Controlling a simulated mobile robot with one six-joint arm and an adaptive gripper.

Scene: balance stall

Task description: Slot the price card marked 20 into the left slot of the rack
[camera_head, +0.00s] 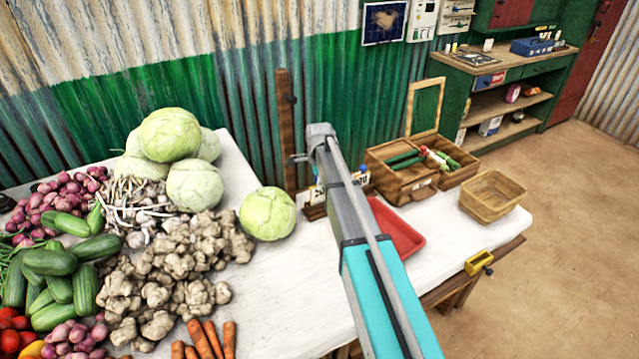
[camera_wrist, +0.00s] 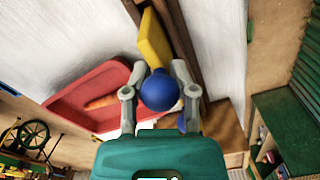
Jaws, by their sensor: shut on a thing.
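In the wrist view my gripper (camera_wrist: 159,68) is shut on a round blue knob (camera_wrist: 157,92), which hides most of what is below it. In the head view a small white card with dark marks (camera_head: 362,179) and a bit of blue above it show just right of my arm; its number is too small to read. The wooden rack (camera_head: 314,212) is partly behind my arm, with another white card (camera_head: 304,197) at its left. In the wrist view a yellow card-like piece (camera_wrist: 154,40) stands by the brown rack (camera_wrist: 187,35), beyond the knob.
A red tray (camera_head: 405,236) lies right of my arm; the wrist view shows something orange in it. A cabbage (camera_head: 267,213) sits close left of the rack. A wooden post (camera_head: 287,130) stands behind. A wooden box (camera_head: 398,177) and a basket (camera_head: 494,194) are at right.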

